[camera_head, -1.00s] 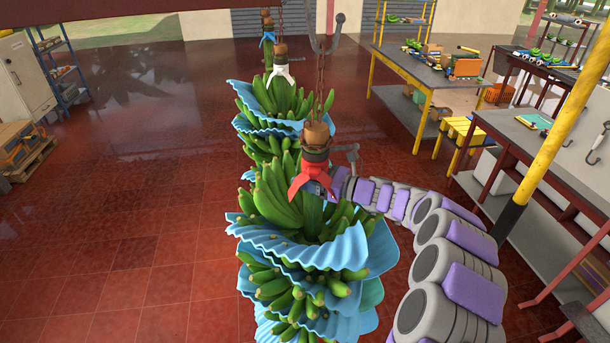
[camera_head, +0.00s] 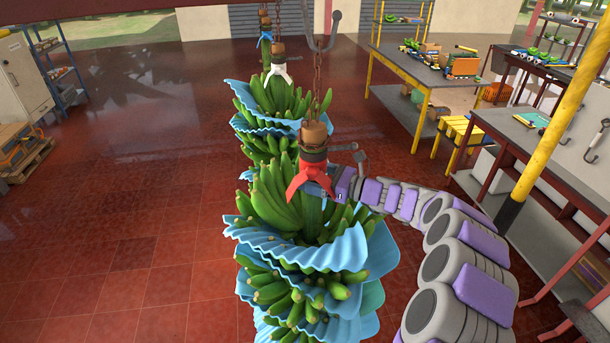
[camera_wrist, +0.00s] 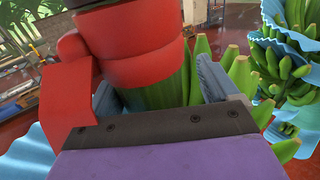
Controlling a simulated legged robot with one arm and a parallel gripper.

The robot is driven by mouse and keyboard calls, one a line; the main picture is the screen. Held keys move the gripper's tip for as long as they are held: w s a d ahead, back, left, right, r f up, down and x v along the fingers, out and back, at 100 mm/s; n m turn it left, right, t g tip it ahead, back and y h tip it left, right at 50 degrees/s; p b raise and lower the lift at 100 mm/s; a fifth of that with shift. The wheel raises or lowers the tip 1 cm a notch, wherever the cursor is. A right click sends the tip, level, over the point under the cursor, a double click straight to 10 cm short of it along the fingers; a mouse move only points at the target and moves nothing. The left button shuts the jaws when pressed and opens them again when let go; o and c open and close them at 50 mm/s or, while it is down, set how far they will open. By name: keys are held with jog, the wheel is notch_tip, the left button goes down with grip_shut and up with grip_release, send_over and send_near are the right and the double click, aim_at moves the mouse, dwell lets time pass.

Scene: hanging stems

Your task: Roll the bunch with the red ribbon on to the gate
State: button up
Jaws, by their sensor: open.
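The bunch with the red ribbon (camera_head: 312,178) hangs nearest, a tall stack of green bananas (camera_head: 274,200) with blue sheets (camera_head: 300,250) between the hands. In the wrist view the open jaws (camera_wrist: 160,95) stand on either side of the green stem (camera_wrist: 168,88), just below the red ribbon (camera_wrist: 130,45). I cannot tell whether they touch it. The gate is not identifiable.
A bunch with a white ribbon (camera_head: 278,72) hangs close behind, and one with a blue ribbon (camera_head: 265,38) farther back. Worktables (camera_head: 430,75) and a yellow post (camera_head: 548,130) stand at the right. The red tiled floor (camera_head: 130,230) at the left is clear.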

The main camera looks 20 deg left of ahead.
jog(key=d+b, duration=0.1)
jog(key=d, duration=0.9)
jog(key=shift+s, duration=0.1)
jog(key=shift+a, duration=0.1)
jog(key=shift+a, duration=0.3)
